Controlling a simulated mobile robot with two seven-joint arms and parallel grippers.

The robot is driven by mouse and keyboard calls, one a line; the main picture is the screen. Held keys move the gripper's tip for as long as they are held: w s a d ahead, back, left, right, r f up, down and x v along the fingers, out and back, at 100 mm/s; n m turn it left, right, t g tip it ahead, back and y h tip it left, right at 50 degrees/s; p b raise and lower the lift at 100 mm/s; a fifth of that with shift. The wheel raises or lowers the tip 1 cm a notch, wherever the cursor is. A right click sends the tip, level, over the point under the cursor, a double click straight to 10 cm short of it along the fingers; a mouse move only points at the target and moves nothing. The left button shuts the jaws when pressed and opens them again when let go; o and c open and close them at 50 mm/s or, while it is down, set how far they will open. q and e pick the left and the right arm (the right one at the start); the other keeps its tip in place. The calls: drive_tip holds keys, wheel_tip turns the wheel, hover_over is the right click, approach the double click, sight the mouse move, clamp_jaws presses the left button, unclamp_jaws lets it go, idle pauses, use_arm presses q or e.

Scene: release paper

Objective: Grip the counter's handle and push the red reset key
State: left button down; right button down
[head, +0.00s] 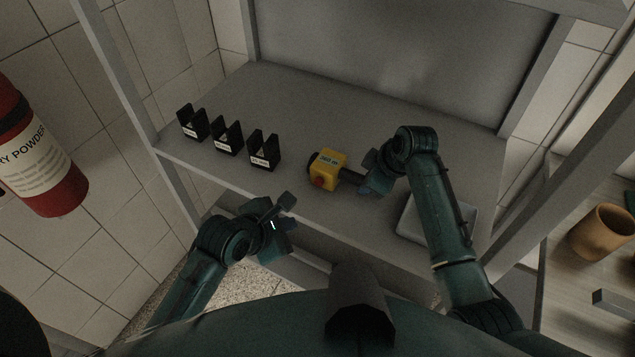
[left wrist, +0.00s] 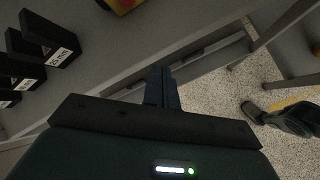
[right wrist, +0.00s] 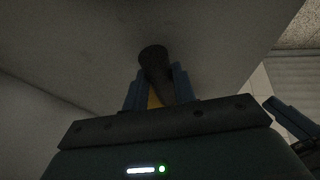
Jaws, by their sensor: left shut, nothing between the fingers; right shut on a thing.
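The yellow counter (head: 331,162) is at the middle of the grey shelf in the head view, with a red key (head: 318,183) on its side facing me. Its dark handle (head: 352,176) points right. My right gripper (head: 368,179) is shut on the handle; the right wrist view shows the dark handle (right wrist: 154,62) between the fingers, with a bit of yellow behind. I cannot tell whether the counter rests on the shelf. My left gripper (head: 284,212) is shut and empty near the shelf's front edge, apart from the counter. Its closed fingers (left wrist: 162,88) show in the left wrist view.
Several black labelled holders, one of them the right-hand one (head: 264,151), stand in a row on the left of the shelf. A pale tray-like box (head: 408,226) lies partly behind my right arm. Shelf posts frame both sides. A fire extinguisher (head: 40,160) hangs at the left.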

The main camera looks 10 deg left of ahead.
use_arm(q)
approach(318, 187)
drive_tip(key=shift+w+d+f, duration=0.25)
drive_tip(key=shift+w+f, duration=0.1)
drive_tip(key=shift+f, duration=0.45)
drive_tip(key=shift+w+d+f, duration=0.3)
drive_tip(key=shift+w+f, duration=0.1)
drive_tip(key=shift+f, duration=0.4)
drive_tip(key=shift+w+d+f, duration=0.25)
drive_tip(key=shift+w+f, duration=0.1)
drive_tip(key=shift+f, duration=0.5)
drive_tip(key=shift+w+d, duration=0.15)
drive_tip(key=shift+w, duration=0.25)
drive_tip(key=shift+w+d, duration=0.2)
drive_tip(key=shift+w, duration=0.3)
idle(0.7)
drive_tip(key=shift+s, duration=0.1)
drive_tip(key=shift+s+a, duration=0.35)
drive_tip(key=shift+s, duration=0.45)
drive_tip(key=shift+s+a, duration=0.35)
drive_tip(key=shift+s, duration=0.45)
drive_tip(key=shift+s+a, duration=0.3)
drive_tip(key=shift+s, duration=0.45)
drive_tip(key=shift+s+a, duration=0.35)
drive_tip(key=shift+s, duration=0.45)
